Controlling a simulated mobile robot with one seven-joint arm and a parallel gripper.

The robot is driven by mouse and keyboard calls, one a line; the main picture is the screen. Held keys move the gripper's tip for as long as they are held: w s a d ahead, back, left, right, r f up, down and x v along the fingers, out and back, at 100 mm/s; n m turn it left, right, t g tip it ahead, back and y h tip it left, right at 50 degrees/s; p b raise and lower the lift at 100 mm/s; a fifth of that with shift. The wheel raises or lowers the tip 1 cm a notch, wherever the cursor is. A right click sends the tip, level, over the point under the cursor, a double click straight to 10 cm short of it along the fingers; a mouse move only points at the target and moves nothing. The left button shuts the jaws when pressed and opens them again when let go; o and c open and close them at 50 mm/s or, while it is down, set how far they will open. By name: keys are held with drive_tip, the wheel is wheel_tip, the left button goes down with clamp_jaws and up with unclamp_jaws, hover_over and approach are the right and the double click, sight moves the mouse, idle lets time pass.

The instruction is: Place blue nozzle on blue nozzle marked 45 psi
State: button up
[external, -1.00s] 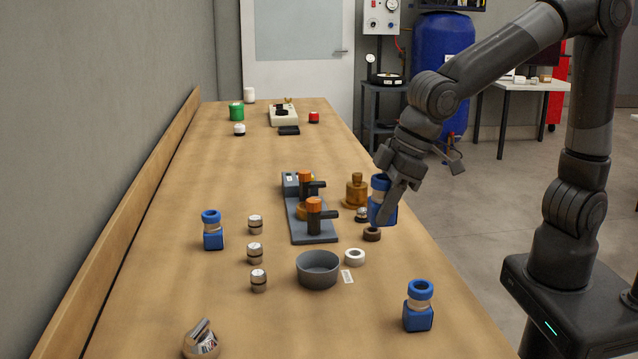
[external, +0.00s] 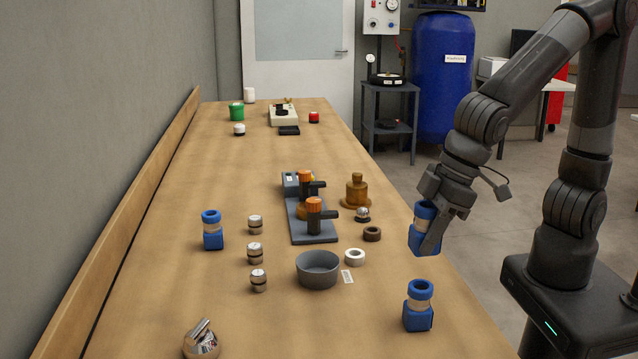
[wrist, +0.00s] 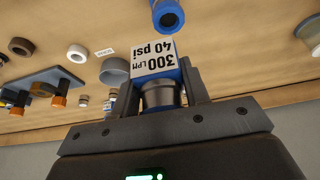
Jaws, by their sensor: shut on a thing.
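My gripper (external: 440,230) is shut on a blue nozzle (external: 423,217) with a tan band. It holds the nozzle slightly tilted near the table's right edge. In the wrist view, my gripper (wrist: 160,95) grips its grey metal neck, and the nozzle's label (wrist: 154,60) reads 300 LPM, 40 psi. A second blue nozzle (external: 418,312) stands upright at the front right, in front of the held one. A blue nozzle also shows at the top of the wrist view (wrist: 172,16). A third blue nozzle (external: 212,232) stands at the left. No 45 psi marking is readable.
A grey bowl (external: 318,270), white ring (external: 354,257) and brown ring (external: 372,234) lie left of the gripper. Behind them is a grey plate (external: 313,232) with orange-capped valves. Several small metal fittings (external: 255,252) stand farther left. The table's front centre is clear.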

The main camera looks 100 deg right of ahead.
sight(421, 285)
drive_tip(key=shift+w+a+f, duration=0.25)
drive_tip(key=shift+a+f, duration=0.35)
drive_tip(key=shift+a, duration=0.35)
drive_tip(key=shift+a+f, duration=0.15)
drive_tip(key=shift+f, duration=1.9)
drive_tip(key=shift+f, duration=0.15)
drive_tip(key=o, duration=1.1)
